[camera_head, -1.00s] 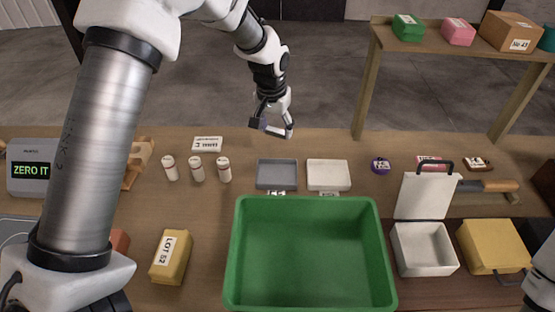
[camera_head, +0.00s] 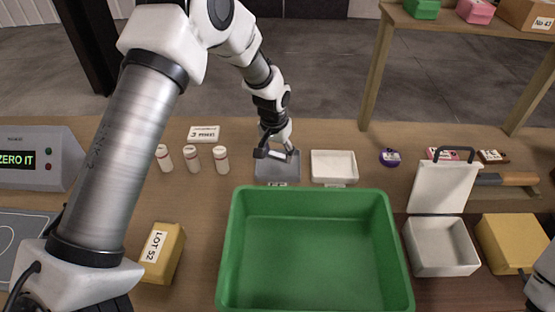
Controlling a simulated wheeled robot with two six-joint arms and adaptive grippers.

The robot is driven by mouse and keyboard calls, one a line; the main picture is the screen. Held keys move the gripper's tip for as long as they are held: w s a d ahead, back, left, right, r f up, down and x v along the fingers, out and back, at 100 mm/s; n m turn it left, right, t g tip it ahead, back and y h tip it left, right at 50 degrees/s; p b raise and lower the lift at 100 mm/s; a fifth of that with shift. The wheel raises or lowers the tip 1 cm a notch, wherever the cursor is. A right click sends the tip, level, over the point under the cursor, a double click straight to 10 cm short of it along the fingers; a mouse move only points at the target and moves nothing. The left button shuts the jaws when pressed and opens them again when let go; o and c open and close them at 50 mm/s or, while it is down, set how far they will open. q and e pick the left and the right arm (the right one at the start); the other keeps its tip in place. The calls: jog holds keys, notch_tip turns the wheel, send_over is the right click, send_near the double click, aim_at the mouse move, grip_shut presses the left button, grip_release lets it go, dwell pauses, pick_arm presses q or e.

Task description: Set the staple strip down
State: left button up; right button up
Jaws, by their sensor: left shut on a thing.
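My left gripper (camera_head: 277,155) reaches down over the shallow grey tray (camera_head: 263,177) behind the green bin. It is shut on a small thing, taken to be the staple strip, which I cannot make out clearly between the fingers. I cannot tell whether it touches the tray floor.
A white tray (camera_head: 333,166) stands right of the grey tray. The big green bin (camera_head: 315,202) lies in front. Several white bottles (camera_head: 192,158) stand to the left. An open white box (camera_head: 441,246) and a yellow box (camera_head: 510,243) are at the right.

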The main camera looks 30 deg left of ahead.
aim_at(277, 159)
pick_arm(q)
notch_tip(277, 159, down, 3)
jog(key=shift+w+f, duration=0.1)
jog(key=shift+f, duration=0.1)
jog(key=o, duration=1)
jog(key=shift+c, duration=0.2)
notch_tip(277, 159, up, 12)
jog(key=s+b, duration=0.1)
jog(key=s, duration=0.1)
